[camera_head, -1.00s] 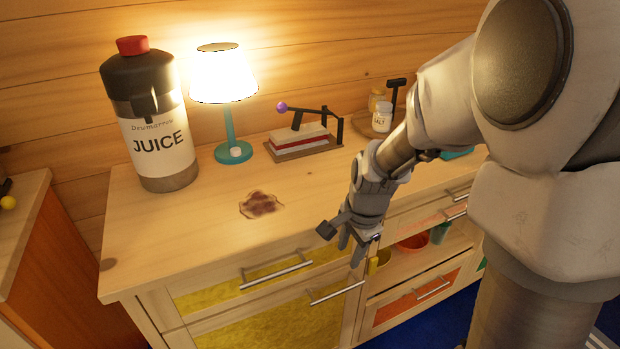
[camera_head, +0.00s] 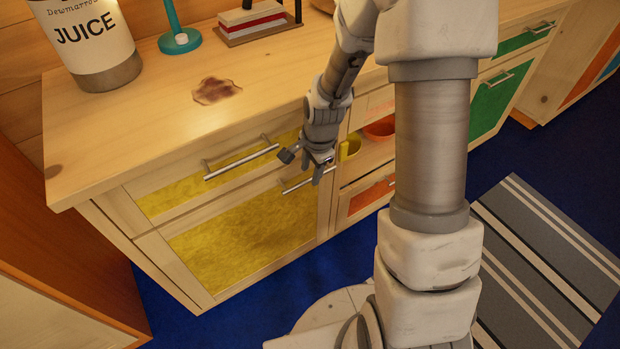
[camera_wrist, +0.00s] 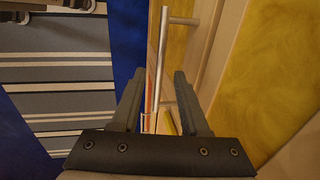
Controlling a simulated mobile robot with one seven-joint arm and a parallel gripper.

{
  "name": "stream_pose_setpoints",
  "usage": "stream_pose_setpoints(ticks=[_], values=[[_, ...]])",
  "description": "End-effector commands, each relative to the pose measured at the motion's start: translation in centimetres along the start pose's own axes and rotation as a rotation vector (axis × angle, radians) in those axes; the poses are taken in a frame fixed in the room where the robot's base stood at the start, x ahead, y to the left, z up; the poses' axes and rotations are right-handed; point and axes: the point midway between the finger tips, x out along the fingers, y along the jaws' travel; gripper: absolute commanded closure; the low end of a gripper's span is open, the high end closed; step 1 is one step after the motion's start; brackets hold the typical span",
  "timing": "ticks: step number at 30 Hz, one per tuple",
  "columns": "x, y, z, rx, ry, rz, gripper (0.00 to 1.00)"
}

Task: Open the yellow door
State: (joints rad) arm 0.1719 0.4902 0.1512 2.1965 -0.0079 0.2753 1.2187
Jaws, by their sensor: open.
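The yellow door (camera_head: 245,240) is the lower left front of the wooden cabinet and looks shut in the head view. Its metal bar handle (camera_head: 296,185) lies along its top edge, towards the right. My gripper (camera_head: 320,174) is at the right end of this handle, pointing down and partly covering it. In the wrist view my gripper (camera_wrist: 158,100) is open, and a metal bar handle (camera_wrist: 161,60) runs between its two fingers. Neither finger is clearly touching the bar.
A yellow drawer with its own handle (camera_head: 242,162) sits just above the door. Open shelves with an orange bowl (camera_head: 380,130) are to the right. The juice container (camera_head: 95,45) stands on the counter. A striped rug (camera_head: 545,260) and blue floor lie in front.

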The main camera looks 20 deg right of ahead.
Motion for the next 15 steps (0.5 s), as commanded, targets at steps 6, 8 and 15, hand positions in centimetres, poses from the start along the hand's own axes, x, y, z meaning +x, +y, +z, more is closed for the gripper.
stream_pose_setpoints(ticks=[6,8,15], values=[[2.0,0.0,0.0,0.000,0.000,0.000,0.55],[2.2,0.0,0.0,0.000,0.000,0.000,0.55],[2.1,0.0,0.0,0.000,0.000,0.000,0.55]])
